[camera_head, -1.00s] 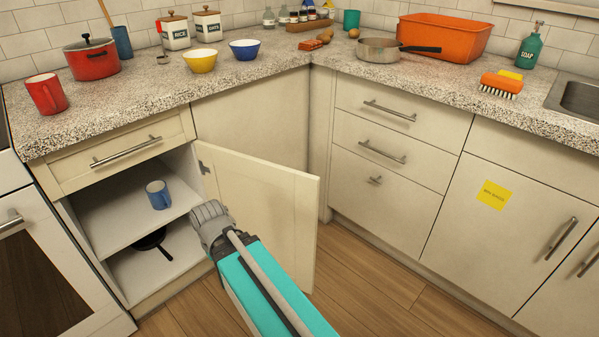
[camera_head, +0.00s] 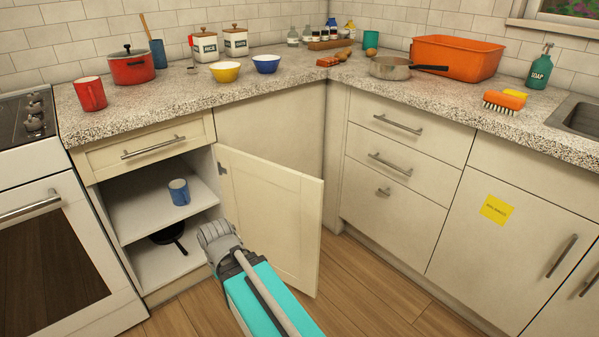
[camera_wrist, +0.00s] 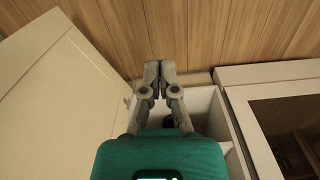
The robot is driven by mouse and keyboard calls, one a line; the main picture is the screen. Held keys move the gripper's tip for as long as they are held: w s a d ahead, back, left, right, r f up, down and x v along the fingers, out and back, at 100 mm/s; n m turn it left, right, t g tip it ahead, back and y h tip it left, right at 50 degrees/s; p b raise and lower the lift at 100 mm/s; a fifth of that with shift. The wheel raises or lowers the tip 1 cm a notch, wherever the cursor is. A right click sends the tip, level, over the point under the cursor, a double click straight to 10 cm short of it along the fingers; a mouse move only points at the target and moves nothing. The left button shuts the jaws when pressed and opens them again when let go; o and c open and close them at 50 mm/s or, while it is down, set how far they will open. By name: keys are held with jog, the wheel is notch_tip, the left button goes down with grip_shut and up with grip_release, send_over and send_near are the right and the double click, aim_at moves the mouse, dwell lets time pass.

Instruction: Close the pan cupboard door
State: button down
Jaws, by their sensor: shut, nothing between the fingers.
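The pan cupboard door (camera_head: 275,210) is a cream panel standing wide open, hinged at the cupboard's right side. Inside the open cupboard (camera_head: 126,214), a blue mug (camera_head: 179,191) stands on the shelf and a black pan (camera_head: 170,236) lies below. My gripper (camera_head: 215,236) is in front of the opening, near the door's inner face; any contact is unclear. In the wrist view my gripper (camera_wrist: 158,68) is shut and empty, with the door (camera_wrist: 60,85) to its left and the cupboard's edge just behind it.
The oven (camera_head: 60,260) stands left of the cupboard; it also shows in the wrist view (camera_wrist: 285,120). A drawer (camera_head: 150,147) is above the opening. Closed drawers (camera_head: 400,165) stand to the right. Wooden floor (camera_head: 370,300) is free right of the door.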

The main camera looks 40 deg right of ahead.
jog(key=m+g+y+p, duration=0.15)
jog(key=m+p, duration=0.95)
jog(key=p, duration=1.2)
send_near(285, 169)
jog(key=shift+t+y, duration=0.25)
jog(key=f, duration=0.1)
jog(key=a+f, duration=0.1)
jog(key=f, duration=0.1)
jog(key=s+f, duration=0.1)
jog(key=f, duration=0.1)
jog(key=shift+a+f, duration=0.2)
jog(key=shift+f, duration=0.05)
jog(key=d+r+m+p, duration=0.2)
jog(key=d+r+p, duration=0.2)
jog(key=d, duration=0.6)
jog(key=shift+w+r+m+y, duration=0.2)
jog(key=shift+r+m+y, duration=0.1)
jog(key=shift+f, duration=0.1)
